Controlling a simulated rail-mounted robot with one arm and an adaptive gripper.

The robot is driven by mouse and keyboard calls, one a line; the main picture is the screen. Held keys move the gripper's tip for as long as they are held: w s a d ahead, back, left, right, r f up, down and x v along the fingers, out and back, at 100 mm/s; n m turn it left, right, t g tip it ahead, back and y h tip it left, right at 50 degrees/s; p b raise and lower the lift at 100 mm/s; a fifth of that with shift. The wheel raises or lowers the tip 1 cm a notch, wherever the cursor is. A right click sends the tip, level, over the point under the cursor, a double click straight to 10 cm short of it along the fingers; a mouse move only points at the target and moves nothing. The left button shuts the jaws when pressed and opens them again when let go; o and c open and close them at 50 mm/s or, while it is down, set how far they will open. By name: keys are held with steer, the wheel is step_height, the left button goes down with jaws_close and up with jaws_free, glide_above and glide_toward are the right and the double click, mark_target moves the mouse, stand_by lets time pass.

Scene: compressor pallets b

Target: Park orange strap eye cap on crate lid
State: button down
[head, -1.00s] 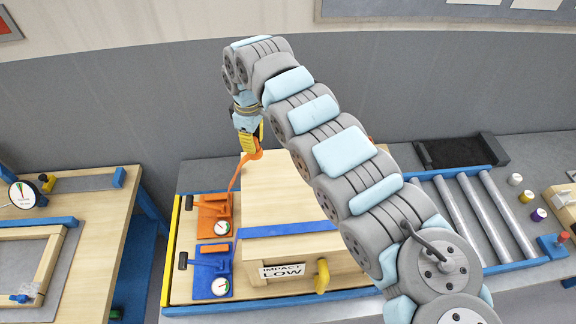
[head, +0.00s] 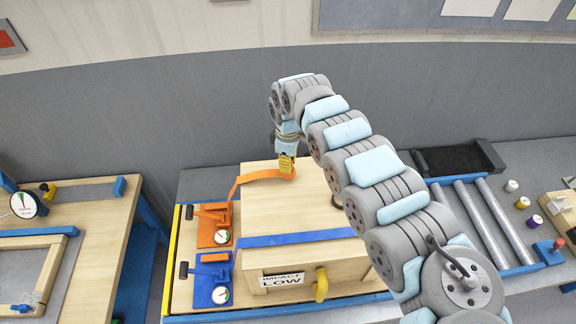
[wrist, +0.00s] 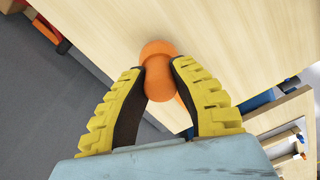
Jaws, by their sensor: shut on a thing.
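My gripper (head: 287,166) is shut on the orange strap eye cap (wrist: 158,70), which shows between the two yellow-padded fingers in the wrist view. The cap is over the pale wooden crate lid (head: 300,205), toward its far side; I cannot tell whether it touches the lid. The orange strap (head: 252,178) runs from the cap leftward over the lid edge and down to the orange ratchet plate (head: 213,226). Part of the cap is hidden by the fingers in the head view.
A blue strap (head: 295,238) crosses the lid's near part, beside a blue ratchet plate (head: 212,282). The crate front has a yellow handle (head: 320,284) and an "IMPACT LOW" label (head: 281,281). Rollers (head: 480,220) and a black tray (head: 458,158) lie right.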

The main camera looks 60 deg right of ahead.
steer(key=shift+f, duration=0.95)
steer(key=c, duration=0.9)
jaws_free()
step_height(320, 180, up, 12)
steer(key=b, duration=0.3)
steer(key=shift+w, duration=0.1)
